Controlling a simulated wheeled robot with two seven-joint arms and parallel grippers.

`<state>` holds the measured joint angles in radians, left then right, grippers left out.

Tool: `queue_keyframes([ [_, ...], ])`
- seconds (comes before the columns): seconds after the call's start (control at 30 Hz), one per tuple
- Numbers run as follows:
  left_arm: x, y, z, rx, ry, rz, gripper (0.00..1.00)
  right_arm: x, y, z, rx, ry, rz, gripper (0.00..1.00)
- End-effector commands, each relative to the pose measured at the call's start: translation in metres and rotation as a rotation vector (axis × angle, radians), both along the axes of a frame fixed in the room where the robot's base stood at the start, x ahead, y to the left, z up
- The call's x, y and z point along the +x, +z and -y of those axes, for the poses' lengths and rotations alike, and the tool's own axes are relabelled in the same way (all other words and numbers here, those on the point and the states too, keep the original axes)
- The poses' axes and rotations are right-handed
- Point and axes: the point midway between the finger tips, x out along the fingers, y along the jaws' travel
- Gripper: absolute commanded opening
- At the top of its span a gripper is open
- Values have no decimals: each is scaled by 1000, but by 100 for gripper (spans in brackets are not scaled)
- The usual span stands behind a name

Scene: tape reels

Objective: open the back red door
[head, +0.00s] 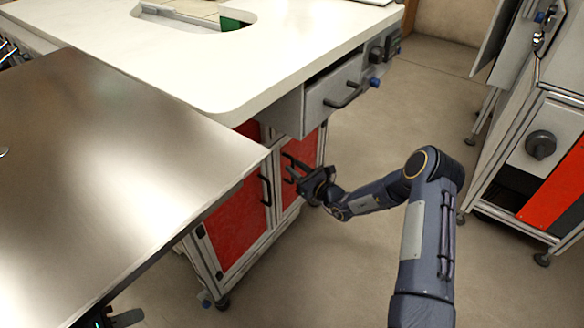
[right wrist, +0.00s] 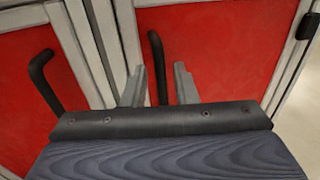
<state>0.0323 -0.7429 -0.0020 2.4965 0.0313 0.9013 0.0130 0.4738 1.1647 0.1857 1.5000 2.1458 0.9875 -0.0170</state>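The back red door (head: 303,151) is the farther of two red cabinet doors under the white worktop, partly hidden by my right gripper. It fills the right of the right wrist view (right wrist: 225,50). Its black bar handle (right wrist: 157,60) is upright near the door's left edge. My right gripper (head: 288,168) is at this handle. In the right wrist view its two grey fingers (right wrist: 160,85) are apart, with the handle's bar between them; contact cannot be told. The door looks closed. A dark part at the bottom left, likely my left gripper (head: 122,319), is mostly cut off.
The front red door (head: 235,222) with its own black handle (head: 265,190) is beside it. A grey drawer (head: 333,95) juts out above the back door. A metal table (head: 110,150) covers the left. Open floor (head: 320,265) lies right of the cabinet; another cabinet (head: 545,150) stands far right.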

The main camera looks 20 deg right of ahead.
Motion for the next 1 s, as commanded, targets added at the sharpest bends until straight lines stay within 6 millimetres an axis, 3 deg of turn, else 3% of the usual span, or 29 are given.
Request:
queue_keyframes([
  [0.2,0,-6,0,0,0,0,36,17,0,-8,0,-1,1,26],
  [0.47,0,-6,0,0,0,0,36,18,0,-9,0,-1,0,26],
  [0.67,0,-6,0,0,0,0,36,18,0,-9,0,-1,0,1],
  [1.0,0,-6,0,0,0,0,36,17,0,-8,-1,1,0,0],
])
